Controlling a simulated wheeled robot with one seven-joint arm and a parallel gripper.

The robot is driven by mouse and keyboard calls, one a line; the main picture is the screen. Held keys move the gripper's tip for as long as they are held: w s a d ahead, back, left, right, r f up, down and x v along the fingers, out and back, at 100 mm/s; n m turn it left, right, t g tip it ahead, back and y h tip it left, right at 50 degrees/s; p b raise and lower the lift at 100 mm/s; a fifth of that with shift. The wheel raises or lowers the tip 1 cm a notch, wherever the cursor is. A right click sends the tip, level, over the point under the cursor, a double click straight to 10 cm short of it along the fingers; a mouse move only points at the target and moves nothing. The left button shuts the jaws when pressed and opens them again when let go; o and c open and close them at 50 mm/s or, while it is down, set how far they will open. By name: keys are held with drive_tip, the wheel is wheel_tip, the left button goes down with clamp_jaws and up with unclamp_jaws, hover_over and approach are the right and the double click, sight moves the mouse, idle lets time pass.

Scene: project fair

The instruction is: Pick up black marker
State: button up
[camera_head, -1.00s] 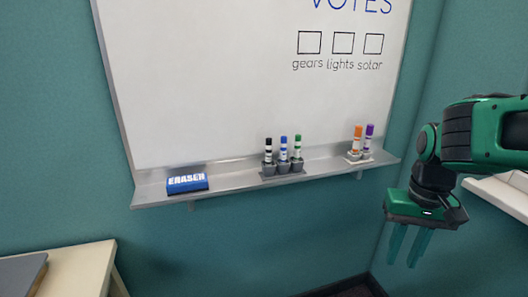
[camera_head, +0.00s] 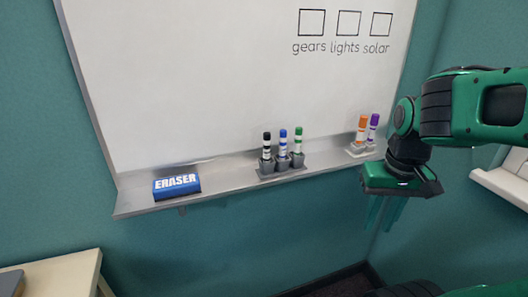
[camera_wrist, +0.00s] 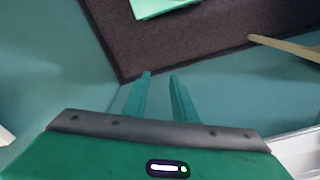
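The black marker (camera_head: 266,147) stands upright in a grey holder (camera_head: 283,171) on the whiteboard's ledge. A blue marker (camera_head: 283,144) and a green marker (camera_head: 298,142) stand to its right in the same holder. My gripper (camera_head: 382,214) hangs to the right of the markers, pointing down, below the ledge's right end. It is apart from the black marker. In the wrist view its two fingers (camera_wrist: 160,76) stand apart with nothing between them. The black marker is not in the wrist view.
A blue eraser (camera_head: 177,187) lies on the ledge (camera_head: 226,178) at left. Orange (camera_head: 362,129) and purple (camera_head: 373,127) markers stand at the ledge's right end, near my arm. A pale table (camera_head: 62,277) is at lower left. A white shelf (camera_head: 502,186) is at right.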

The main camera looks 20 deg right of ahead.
drive_tip(key=w+a+n+t, duration=0.2)
drive_tip(key=w+a+n, duration=0.15)
drive_tip(key=w, duration=0.45)
drive_tip(key=n+y, duration=0.3)
drive_tip(key=n, duration=0.6)
approach(267, 153)
drive_tip(key=w+r, duration=0.1)
drive_tip(key=r, duration=0.1)
drive_tip(key=shift+t, duration=0.3)
drive_tip(key=x, duration=1.1)
drive_tip(key=shift+w+a+r, duration=0.1)
drive_tip(key=shift+w+a, duration=0.1)
clamp_jaws()
